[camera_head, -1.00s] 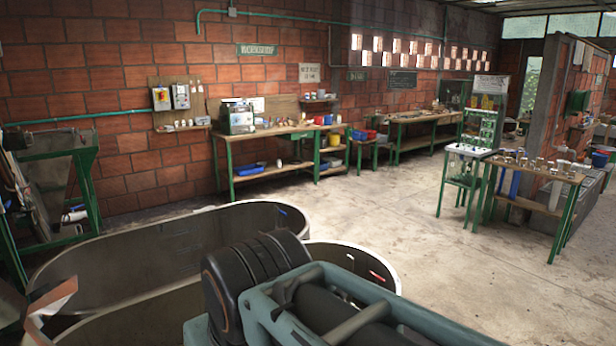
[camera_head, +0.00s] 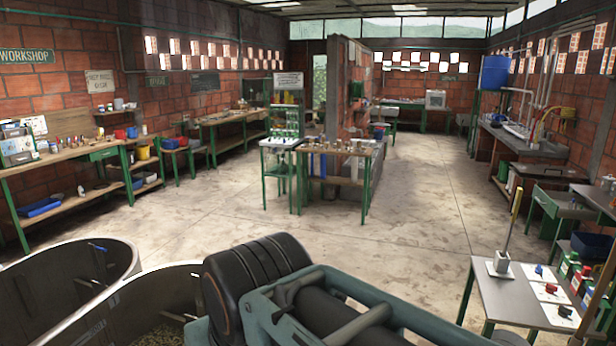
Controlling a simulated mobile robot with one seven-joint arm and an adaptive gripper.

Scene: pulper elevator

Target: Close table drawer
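A table with a drawer (camera_head: 545,203) stands at the right. The drawer's greenish front appears to stick out from under the top, but how far it is out I cannot tell at this distance. A workbench (camera_head: 70,155) at the left also has a green drawer front (camera_head: 103,155), which looks flush with the bench. Part of my own arm fills the bottom middle of the view. My gripper's fingertips are not in view, and nothing of mine touches either drawer.
Large grey tanks (camera_head: 70,270) stand close by at lower left. A table (camera_head: 500,290) with a handled tool and small items is near at lower right. A bench with jars (camera_head: 345,150) stands mid-room. The concrete floor (camera_head: 420,220) between is open.

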